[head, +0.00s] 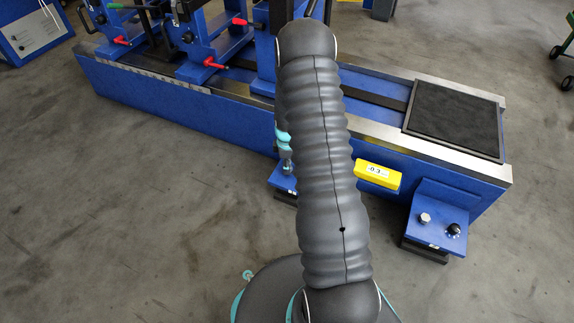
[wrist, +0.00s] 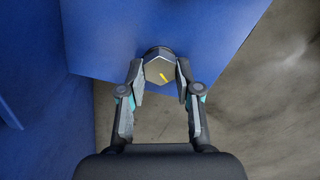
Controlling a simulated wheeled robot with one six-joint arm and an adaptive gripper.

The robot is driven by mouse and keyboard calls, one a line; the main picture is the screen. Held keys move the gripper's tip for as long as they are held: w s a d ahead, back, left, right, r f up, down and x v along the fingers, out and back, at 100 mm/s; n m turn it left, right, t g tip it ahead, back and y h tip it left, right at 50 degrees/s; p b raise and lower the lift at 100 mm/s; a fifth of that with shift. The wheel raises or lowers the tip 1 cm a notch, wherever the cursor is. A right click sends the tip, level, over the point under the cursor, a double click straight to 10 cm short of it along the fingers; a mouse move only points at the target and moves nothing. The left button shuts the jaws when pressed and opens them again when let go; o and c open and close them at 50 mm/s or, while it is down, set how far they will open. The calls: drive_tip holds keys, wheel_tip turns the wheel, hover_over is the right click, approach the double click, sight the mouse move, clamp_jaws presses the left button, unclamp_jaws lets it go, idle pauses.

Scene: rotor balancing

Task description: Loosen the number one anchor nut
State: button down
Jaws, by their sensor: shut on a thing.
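A hex anchor nut (wrist: 158,69) with a yellow stroke on its top face shows in the wrist view. It sits at the edge of a blue foot plate (wrist: 165,25). My gripper (wrist: 161,75) is shut on the nut, one finger against each side. No number shows on the nut. In the head view my arm covers most of this spot. A part of my gripper (head: 284,146) shows left of the arm, above the blue foot plate (head: 280,180), and the nut cannot be made out there.
The long blue machine bed (head: 160,105) runs across the head view, with blue stands (head: 205,55) and red-handled levers on it. A black mat (head: 455,118) lies at its right end. A yellow box (head: 378,176) and another foot (head: 438,215) stick out in front. Concrete floor is free at left.

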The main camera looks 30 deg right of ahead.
drive_tip(key=shift+s, duration=0.1)
drive_tip(key=c, duration=0.8)
unclamp_jaws()
drive_tip(key=shift+d, duration=0.1)
drive_tip(key=shift+r, duration=0.15)
wheel_tip(320, 180, up, 12)
